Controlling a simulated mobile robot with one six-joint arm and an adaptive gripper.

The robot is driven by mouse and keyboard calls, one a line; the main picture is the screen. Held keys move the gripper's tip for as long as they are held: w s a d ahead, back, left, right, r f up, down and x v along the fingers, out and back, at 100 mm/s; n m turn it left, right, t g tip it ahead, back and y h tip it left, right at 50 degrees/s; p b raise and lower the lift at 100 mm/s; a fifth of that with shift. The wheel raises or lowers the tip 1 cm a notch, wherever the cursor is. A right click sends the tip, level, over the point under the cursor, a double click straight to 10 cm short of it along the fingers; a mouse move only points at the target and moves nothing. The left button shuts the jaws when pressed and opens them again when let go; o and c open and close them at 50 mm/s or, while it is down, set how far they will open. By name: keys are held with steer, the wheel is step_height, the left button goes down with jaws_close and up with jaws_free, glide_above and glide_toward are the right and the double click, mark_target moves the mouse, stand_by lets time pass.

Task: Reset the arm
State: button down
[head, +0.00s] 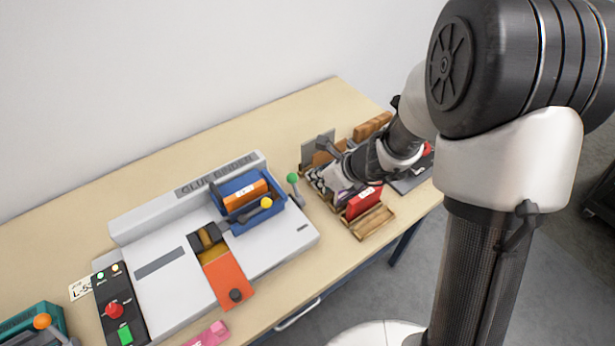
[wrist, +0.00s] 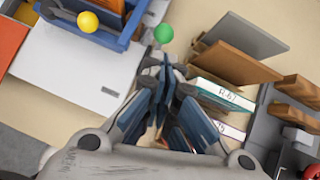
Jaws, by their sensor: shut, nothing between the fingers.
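My gripper (wrist: 158,92) is shut with nothing between its fingers. In the wrist view its dark fingers come together in the lower middle, in front of a holder with labelled books. In the head view my gripper (head: 332,178) is over the wooden holder (head: 372,222), right of the glue binder (head: 160,262). A red book (head: 363,203) stands in the holder near it. In the wrist view a book with a teal edge and white label (wrist: 222,95) is just right of the fingers. The fingers hide part of the holder, and I cannot tell whether they touch the books.
A green-knobbed lever (head: 293,178) stands close left of my gripper. A blue tray (head: 247,197) with an orange block sits on the binder, beside a yellow knob (head: 266,203). Upright boards (wrist: 232,62) stand behind the books. Bare tabletop (head: 290,100) lies behind the binder.

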steer(key=v, duration=0.2)
steer(key=p+v, duration=0.1)
steer(key=w+p+v, duration=0.1)
steer(key=v, duration=0.1)
steer(key=shift+s+d+r, duration=0.15)
steer(key=shift+s+r, duration=0.05)
steer(key=shift+r, duration=0.3)
steer(key=s+a+r+n+g+b, duration=0.1)
steer(key=s+a+r+n, duration=0.2)
steer(key=s+r+n, duration=0.9)
steer(key=s+d+r+n+h, duration=0.1)
steer(key=s+d+n+h, duration=0.2)
steer(key=s+d+n, duration=0.2)
steer(key=s+d+r+n+h+b, duration=0.1)
steer(key=s+d+n+h, duration=0.1)
steer(key=s+d+n, duration=0.4)
steer(key=s+n, duration=0.1)
steer(key=n, duration=0.2)
steer(key=shift+r+n+h, duration=0.3)
steer(key=shift+r+h, duration=0.05)
steer(key=shift+h, duration=0.05)
steer(key=shift+s, duration=0.1)
